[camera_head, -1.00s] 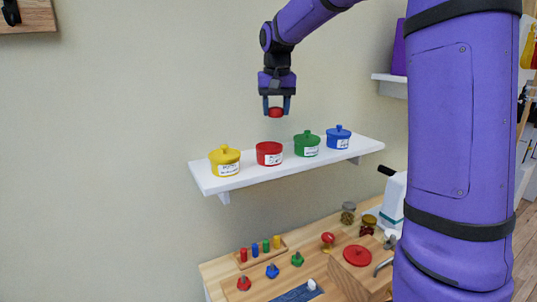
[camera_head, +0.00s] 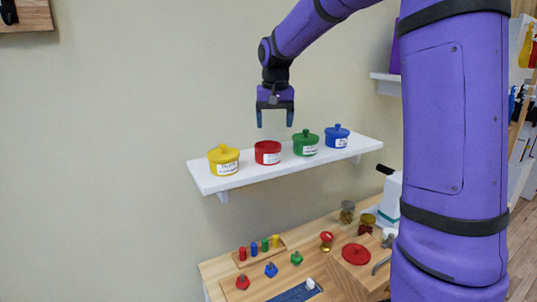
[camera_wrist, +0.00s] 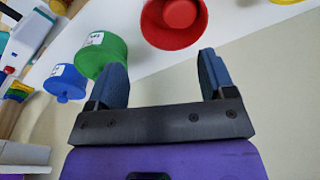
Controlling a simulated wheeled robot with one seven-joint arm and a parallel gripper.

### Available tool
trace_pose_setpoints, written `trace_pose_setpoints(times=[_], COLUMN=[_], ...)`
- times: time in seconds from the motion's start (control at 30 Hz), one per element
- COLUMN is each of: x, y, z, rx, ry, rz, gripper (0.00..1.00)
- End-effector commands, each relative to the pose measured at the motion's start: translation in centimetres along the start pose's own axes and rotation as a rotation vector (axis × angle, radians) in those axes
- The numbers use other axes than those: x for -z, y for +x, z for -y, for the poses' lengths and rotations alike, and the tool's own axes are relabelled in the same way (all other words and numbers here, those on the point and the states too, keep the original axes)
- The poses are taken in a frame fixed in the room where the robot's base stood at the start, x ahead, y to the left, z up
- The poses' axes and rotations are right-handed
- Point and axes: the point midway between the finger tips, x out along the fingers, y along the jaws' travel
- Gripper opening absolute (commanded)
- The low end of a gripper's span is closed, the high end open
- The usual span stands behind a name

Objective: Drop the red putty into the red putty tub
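The red putty tub (camera_head: 268,155) stands open, without a lid, on the white wall shelf between the yellow and green tubs. In the wrist view the tub (camera_wrist: 150,32) shows a rounded red lump of putty (camera_wrist: 180,12) inside it. My gripper (camera_head: 274,124) is above the red tub, pointing down. Its two blue fingers are spread apart with nothing between them. The wrist view also shows the gripper (camera_wrist: 163,78) open and empty. The putty is hidden by the tub's wall in the head view.
Lidded yellow (camera_head: 224,165), green (camera_head: 306,147) and blue (camera_head: 337,140) tubs share the white shelf (camera_head: 220,181). Below, a wooden table holds a red lid (camera_head: 356,254), a peg rack (camera_head: 277,254), small coloured knobs and jars. Space above the shelf is free.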

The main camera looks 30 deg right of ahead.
Motion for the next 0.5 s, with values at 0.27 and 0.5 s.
trace_pose_setpoints(times=[0.27,0.5], x=[0.0,0.1], y=[-0.7,-4.6], z=[0.0,0.1], rx=[0.000,0.001], ry=[0.000,-0.001], rz=[-0.002,-0.004], gripper=[0.76,0.76])
